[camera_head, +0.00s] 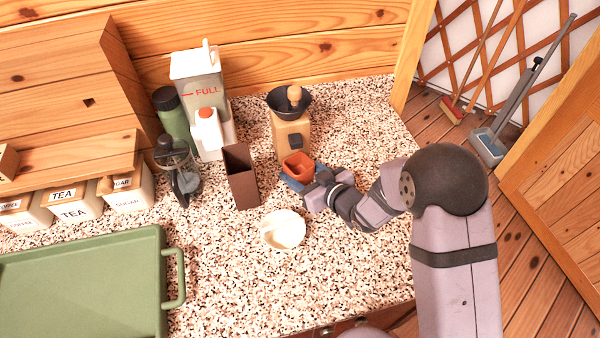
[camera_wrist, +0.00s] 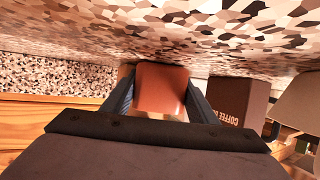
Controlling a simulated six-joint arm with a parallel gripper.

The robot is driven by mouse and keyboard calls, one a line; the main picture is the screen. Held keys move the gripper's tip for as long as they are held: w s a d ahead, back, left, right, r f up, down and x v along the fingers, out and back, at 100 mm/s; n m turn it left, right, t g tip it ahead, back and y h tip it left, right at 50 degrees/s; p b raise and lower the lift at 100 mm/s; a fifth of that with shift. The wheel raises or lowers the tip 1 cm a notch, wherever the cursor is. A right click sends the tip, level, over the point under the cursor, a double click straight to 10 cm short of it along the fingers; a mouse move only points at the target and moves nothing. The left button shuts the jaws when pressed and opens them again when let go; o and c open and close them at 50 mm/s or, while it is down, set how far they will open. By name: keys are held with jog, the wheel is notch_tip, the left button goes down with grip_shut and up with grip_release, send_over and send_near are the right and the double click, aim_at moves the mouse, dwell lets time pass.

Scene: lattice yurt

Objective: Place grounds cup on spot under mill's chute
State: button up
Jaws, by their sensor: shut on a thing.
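The grounds cup, a small orange-red open cup (camera_head: 298,163), is upright at the front of the mill (camera_head: 291,138), which has a wooden body, a dark bowl on top and a dark part on its front. My gripper (camera_head: 304,180) reaches in from the right, with its blue-grey fingers around the cup. In the wrist view the cup (camera_wrist: 162,88) sits between both fingers, with the speckled counter close to it. I cannot tell whether the cup touches the counter. The spot under the chute is hidden by the cup and gripper.
A brown box (camera_head: 240,178) with coffee lettering (camera_wrist: 238,100) stands close left of the cup. A white bowl (camera_head: 283,230) is in front. A glass press (camera_head: 178,172), a water-tank machine (camera_head: 203,105) and a green tray (camera_head: 85,285) are further left. The counter's right front is clear.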

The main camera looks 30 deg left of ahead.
jog(key=shift+f, duration=0.15)
jog(key=o, duration=1.1)
jog(key=shift+d+r, duration=0.1)
jog(key=shift+r, duration=0.15)
jog(key=b+v, duration=0.2)
jog(key=v, duration=1)
